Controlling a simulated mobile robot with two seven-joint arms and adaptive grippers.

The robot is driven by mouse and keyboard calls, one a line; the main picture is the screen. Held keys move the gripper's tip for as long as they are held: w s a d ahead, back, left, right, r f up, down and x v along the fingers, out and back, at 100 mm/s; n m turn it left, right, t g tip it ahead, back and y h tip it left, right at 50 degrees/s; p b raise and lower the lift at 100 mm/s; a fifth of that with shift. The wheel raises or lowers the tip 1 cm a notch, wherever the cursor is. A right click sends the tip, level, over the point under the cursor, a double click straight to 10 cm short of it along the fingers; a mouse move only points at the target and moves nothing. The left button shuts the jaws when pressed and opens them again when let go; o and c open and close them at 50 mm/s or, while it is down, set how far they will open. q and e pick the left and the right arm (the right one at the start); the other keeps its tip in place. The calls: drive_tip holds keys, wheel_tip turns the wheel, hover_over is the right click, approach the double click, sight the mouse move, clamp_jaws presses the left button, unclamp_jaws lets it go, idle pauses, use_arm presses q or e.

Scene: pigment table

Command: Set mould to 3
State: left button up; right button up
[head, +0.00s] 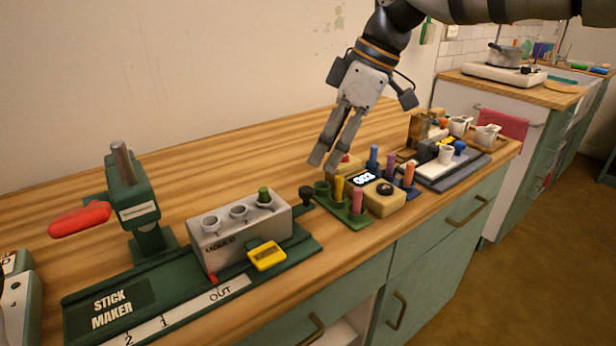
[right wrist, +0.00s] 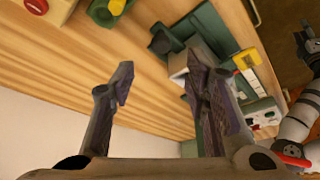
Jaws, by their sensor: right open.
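The green stick maker (head: 99,305) stands at the front left of the table. A red pointer (head: 213,279) at the block's foot is by OUT on the white scale (head: 190,309), where 1 and 2 also show; I see no 3. A yellow part (head: 267,256) is at the block's front. My right gripper (head: 325,162) is open and empty, above the table behind and right of the block. The right wrist view shows the mould block (right wrist: 180,65) beyond the fingers (right wrist: 163,85).
A red-handled press (head: 128,200) rises behind the stick maker's left end. A black knob (head: 306,194) is at its right. The table behind is clear.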

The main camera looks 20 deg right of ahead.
sight(307, 189)
drive_tip(key=x, duration=0.8)
clamp_jaws()
